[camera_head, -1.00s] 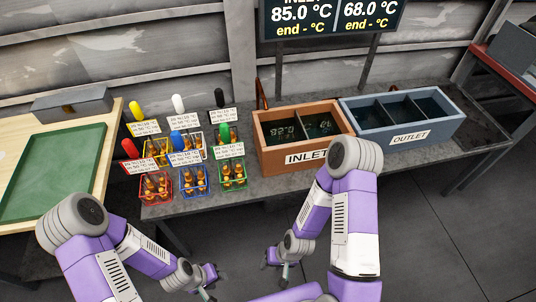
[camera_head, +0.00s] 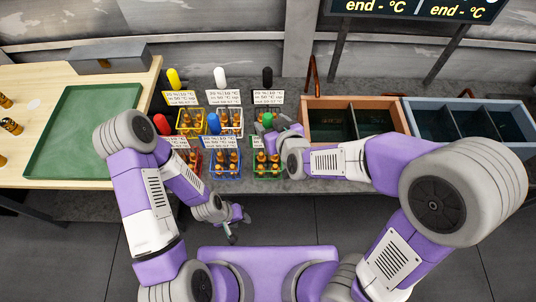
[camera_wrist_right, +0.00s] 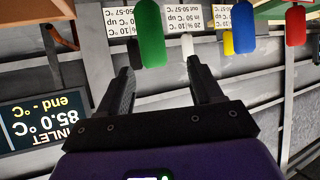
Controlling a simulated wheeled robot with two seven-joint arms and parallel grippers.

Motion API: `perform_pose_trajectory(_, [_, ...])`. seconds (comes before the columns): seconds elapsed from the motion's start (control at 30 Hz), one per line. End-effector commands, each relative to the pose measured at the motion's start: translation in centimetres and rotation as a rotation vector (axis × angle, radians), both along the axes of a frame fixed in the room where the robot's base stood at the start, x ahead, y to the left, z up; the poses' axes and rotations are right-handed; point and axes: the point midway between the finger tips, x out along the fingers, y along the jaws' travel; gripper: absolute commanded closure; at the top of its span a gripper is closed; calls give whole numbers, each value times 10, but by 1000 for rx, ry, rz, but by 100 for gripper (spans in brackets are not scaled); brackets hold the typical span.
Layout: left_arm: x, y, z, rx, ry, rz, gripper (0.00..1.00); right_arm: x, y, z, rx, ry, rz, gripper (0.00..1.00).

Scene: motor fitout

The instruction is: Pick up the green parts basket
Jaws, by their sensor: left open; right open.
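The green parts basket (camera_head: 266,169) stands in the front row on the grey bench, holding several orange-brown parts. Its upright green handle (camera_wrist_right: 150,35) shows in the right wrist view, which is upside down. My right gripper (camera_wrist_right: 162,70) is open; the handle appears beyond its fingertips, between them and nearer one finger. In the head view my right gripper (camera_head: 270,127) hangs over the basket's back and partly hides its handle and card. I cannot tell whether it touches anything. My left gripper (camera_head: 234,234) is open and empty in front of the bench, away from the baskets.
A blue basket (camera_head: 224,171) stands just left of the green one, with a red basket beyond, partly hidden by my left arm. Yellow, white and black handles rise behind. The brown inlet bin (camera_head: 309,103) and blue outlet bin (camera_head: 512,105) stand right. A green tray (camera_head: 75,130) lies left.

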Motion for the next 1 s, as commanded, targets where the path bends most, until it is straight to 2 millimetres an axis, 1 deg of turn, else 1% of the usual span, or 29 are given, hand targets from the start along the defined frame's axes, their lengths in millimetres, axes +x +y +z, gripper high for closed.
perform_pose_trajectory(0.27, [0, 0, -16, 0, 1, 0, 57, 25, 7, -18, -1, -4, 1, 35])
perform_pose_trajectory(0.4, [0, 0, -27, 0, 1, 0, 57, 43, 9, -32, 0, -3, 0, 35])
perform_pose_trajectory(0.5, [0, 0, -30, 0, 1, 0, 57, 54, 14, -36, -1, -4, 2, 35])
perform_pose_trajectory(0.63, [0, 0, -32, 0, 0, 0, 57, 60, 17, -39, 0, -4, 2, 35])
perform_pose_trajectory(0.83, [0, 0, -31, 0, 0, 0, 57, 60, 17, -38, 1, -4, 3, 35])
perform_pose_trajectory(0.87, [0, 0, -31, 0, 0, 0, 57, 60, 17, -38, 1, -4, 3, 38])
perform_pose_trajectory(1.0, [0, 0, -31, 0, 0, 0, 57, 60, 17, -38, 1, -4, 3, 59])
